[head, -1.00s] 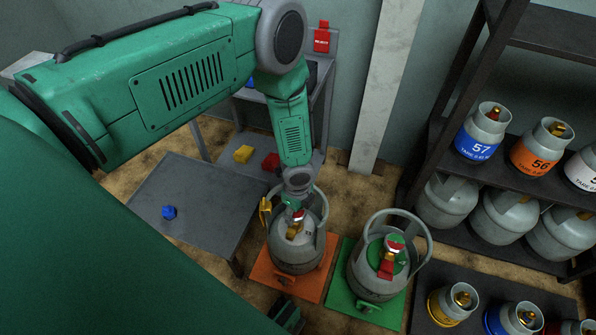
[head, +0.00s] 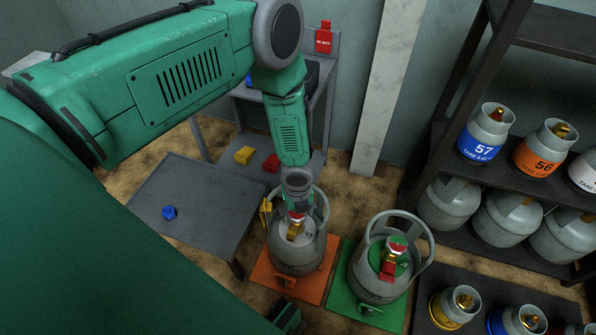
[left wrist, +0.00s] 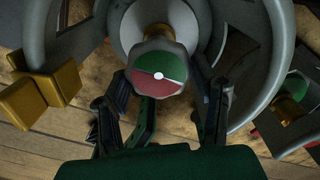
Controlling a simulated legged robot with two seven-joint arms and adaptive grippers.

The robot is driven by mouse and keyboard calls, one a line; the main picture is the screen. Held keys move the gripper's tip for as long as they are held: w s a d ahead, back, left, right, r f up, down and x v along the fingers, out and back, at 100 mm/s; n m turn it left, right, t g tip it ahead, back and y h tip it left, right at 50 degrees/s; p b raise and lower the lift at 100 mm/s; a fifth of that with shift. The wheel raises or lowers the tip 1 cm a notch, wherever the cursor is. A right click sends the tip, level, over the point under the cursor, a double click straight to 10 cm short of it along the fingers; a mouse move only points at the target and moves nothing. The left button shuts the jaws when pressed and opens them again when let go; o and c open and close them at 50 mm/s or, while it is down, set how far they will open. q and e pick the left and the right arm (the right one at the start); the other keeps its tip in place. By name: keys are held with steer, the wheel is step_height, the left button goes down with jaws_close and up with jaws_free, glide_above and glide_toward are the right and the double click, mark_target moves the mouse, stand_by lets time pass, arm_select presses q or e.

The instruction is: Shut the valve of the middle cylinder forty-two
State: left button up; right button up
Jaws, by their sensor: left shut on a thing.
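A grey cylinder (head: 291,262) stands upright on the orange mat, its collar open towards me; its number is too small to read. Its valve knob (left wrist: 158,75), half green and half dark red with a white line, shows large in the left wrist view. My left gripper (head: 297,206) reaches down from above into the collar. In the left wrist view its dark fingers (left wrist: 162,98) stand on both sides of the knob, shut on it. The finger contacts are partly hidden.
Another grey cylinder (head: 372,275) with a red and green valve stands close by on the green mat (head: 386,315). A low grey table (head: 205,195) with a blue block (head: 169,213) is at left. A dark rack (head: 440,130) of cylinders is at right.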

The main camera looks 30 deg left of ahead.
arm_select(q)
steer(key=shift+w+a, duration=0.15)
steer(key=shift+w, duration=0.05)
steer(key=o, duration=0.9)
steer(key=shift+r, duration=0.1)
steer(key=shift+o, duration=1.4)
steer(key=shift+s, duration=0.1)
step_height(320, 180, up, 12)
